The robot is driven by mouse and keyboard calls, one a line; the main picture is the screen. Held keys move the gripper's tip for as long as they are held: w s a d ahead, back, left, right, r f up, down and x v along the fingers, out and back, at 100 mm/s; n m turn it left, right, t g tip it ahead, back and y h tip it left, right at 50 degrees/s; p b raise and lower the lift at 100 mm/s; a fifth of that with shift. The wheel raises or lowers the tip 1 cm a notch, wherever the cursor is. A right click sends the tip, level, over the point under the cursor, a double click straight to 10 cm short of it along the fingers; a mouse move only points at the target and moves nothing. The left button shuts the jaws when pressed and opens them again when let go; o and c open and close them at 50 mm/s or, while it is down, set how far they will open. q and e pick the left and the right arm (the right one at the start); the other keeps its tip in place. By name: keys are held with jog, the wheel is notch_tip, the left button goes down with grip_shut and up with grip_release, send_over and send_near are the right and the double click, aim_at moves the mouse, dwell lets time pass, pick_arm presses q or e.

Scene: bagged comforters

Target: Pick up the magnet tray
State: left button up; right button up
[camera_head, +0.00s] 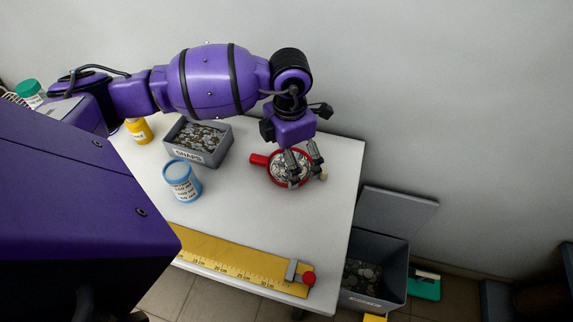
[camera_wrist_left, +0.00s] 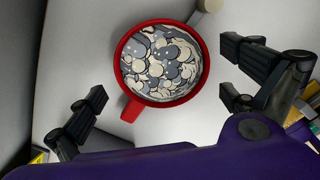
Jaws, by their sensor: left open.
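The magnet tray (camera_head: 259,160) is a round red dish with a short red handle, full of silvery and pale discs. It stands on the white table near its right side. My left gripper (camera_head: 305,177) is above it, pointing down, open and empty; its fingers hide part of the tray. In the left wrist view the tray (camera_wrist_left: 120,66) lies between the spread fingers of the gripper (camera_wrist_left: 165,85), toward the top, handle pointing down-left. No finger clearly touches it. My right gripper is not in view.
A grey bin of metal pieces (camera_head: 184,155), a blue-lidded jar (camera_head: 183,190) and a yellow bottle (camera_head: 139,132) stand left on the table (camera_head: 235,215). A yellow ruler (camera_head: 235,262) lies along the front edge. A small pale knob (camera_head: 323,175) is right of the tray. An open grey box (camera_head: 385,290) stands below, right.

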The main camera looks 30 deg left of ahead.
pick_arm(q)
jog(key=shift+f, duration=0.75)
jog(key=c, duration=1.2)
jog(key=shift+r, duration=0.1)
jog(key=shift+w+r, duration=0.1)
jog(key=shift+r, duration=0.45)
jog(key=s+d+r, duration=0.1)
jog(key=r, duration=0.1)
jog(key=s+d+r, duration=0.1)
jog(key=r, duration=0.1)
jog(key=s+d+r, duration=0.1)
jog(key=r, duration=0.2)
jog(key=shift+s+r, duration=0.1)
jog(key=shift+s, duration=0.05)
jog(key=s+d+r, duration=0.1)
jog(key=s+d, duration=0.1)
jog(key=s+d+r, duration=0.3)
jog(key=s+d, duration=0.1)
jog(key=s, duration=0.1)
jog(key=shift+s+d+r, duration=0.1)
jog(key=shift+d+r, duration=0.1)
jog(key=shift+r, duration=0.1)
